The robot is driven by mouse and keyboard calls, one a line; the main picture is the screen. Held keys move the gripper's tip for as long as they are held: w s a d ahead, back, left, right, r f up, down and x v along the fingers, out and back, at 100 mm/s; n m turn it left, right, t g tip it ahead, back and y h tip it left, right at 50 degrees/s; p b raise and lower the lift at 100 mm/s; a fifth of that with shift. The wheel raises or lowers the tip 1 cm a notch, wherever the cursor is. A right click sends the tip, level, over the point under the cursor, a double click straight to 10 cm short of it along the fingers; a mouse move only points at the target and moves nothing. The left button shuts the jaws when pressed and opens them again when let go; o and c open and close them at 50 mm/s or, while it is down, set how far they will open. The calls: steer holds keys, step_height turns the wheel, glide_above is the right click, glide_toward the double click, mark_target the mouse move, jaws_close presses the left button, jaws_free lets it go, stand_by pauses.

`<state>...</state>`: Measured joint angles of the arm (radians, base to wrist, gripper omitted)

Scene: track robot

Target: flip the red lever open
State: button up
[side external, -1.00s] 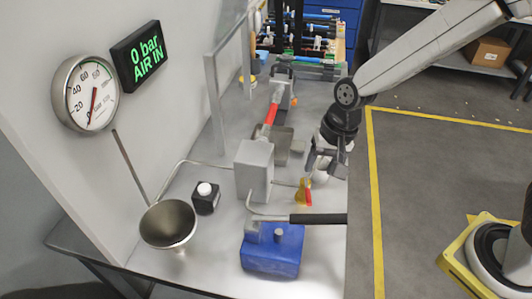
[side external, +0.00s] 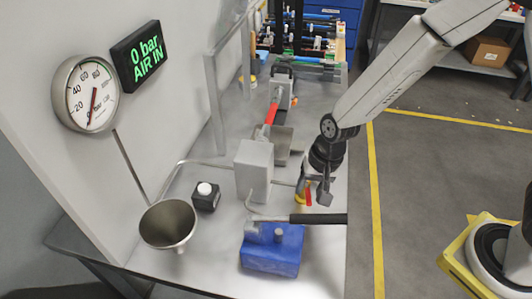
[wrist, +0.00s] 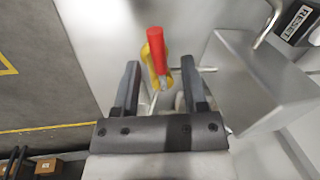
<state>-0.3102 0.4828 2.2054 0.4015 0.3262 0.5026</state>
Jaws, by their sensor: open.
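The red lever (side external: 308,197) sits with a small yellow part (side external: 299,197) on the bench, right of the grey box. In the side view it is small and partly behind my gripper (side external: 313,191), which is low and close to it. In the wrist view the red lever (wrist: 156,42) stands out clearly, with the yellow part (wrist: 147,64) beside and below it. My gripper (wrist: 160,66) is open there, one finger to each side of the lever's line. The lever lies just beyond the fingertips. No contact can be made out.
A grey box (side external: 254,168) stands close left of the lever; it also shows in the wrist view (wrist: 245,80). A blue block (side external: 272,252) with a black-handled bar (side external: 318,218) is in front. Another red handle (side external: 271,114) lies farther back. The display (side external: 139,55) reads 0 bar.

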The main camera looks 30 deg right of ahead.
steer(key=shift+f, duration=0.1)
jaws_close()
stand_by(1.4)
